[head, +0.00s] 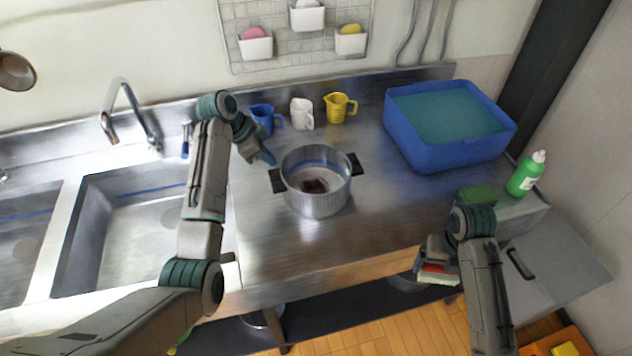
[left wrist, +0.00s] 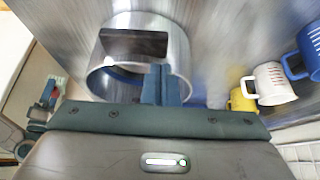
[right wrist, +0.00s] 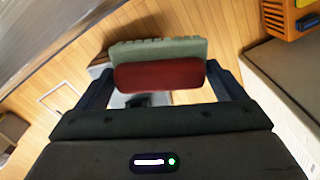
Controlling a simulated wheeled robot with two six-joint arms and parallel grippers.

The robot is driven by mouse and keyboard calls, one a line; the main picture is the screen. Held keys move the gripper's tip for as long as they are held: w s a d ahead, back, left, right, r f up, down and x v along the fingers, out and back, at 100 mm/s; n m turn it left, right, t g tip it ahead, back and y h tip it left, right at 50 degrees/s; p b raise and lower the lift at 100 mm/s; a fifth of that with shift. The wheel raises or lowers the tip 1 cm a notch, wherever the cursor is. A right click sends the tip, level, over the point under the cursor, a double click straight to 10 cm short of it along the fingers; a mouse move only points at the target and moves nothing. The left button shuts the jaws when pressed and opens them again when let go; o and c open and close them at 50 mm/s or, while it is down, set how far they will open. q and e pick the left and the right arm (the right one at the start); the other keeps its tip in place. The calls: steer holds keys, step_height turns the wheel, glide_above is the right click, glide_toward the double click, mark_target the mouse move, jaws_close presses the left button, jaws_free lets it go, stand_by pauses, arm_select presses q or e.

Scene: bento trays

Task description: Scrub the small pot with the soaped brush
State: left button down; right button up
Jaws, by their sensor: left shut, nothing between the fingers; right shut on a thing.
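The small steel pot (head: 318,190) stands upright on the steel counter, with a black handle on each side. A dark brown patch (head: 314,186) shows on its inside bottom. My left gripper (head: 268,158) is shut and empty beside the pot's left rim; in the left wrist view its closed fingers (left wrist: 162,84) overlap the pot (left wrist: 178,55), and I cannot tell if they touch. My right gripper (head: 438,266) is shut on the brush (head: 436,272), in front of the counter's edge. The brush (right wrist: 160,75) has a red body and a pale grey-green face. Any soap on it cannot be made out.
A blue mug (head: 262,117), white cup (head: 302,114) and yellow cup (head: 338,106) stand behind the pot. A blue tub (head: 440,154) of teal water, a green block (head: 478,194) and a green bottle (head: 526,175) are right. Sinks (head: 140,230) lie left. Counter is clear right of the pot.

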arm_select(q)
steer(key=shift+f+b, duration=0.45)
steer(key=shift+f, duration=0.65)
arm_select(e)
steer(key=shift+f, duration=0.45)
arm_select(q)
steer(key=shift+r, duration=0.1)
arm_select(e)
steer(key=shift+r, duration=0.1)
arm_select(q)
step_height(320, 180, up, 6)
steer(key=p, duration=0.5)
steer(key=shift+p, duration=0.3)
arm_select(e)
step_height(320, 180, up, 6)
steer(key=shift+f, duration=0.25)
steer(key=shift+f, duration=0.1)
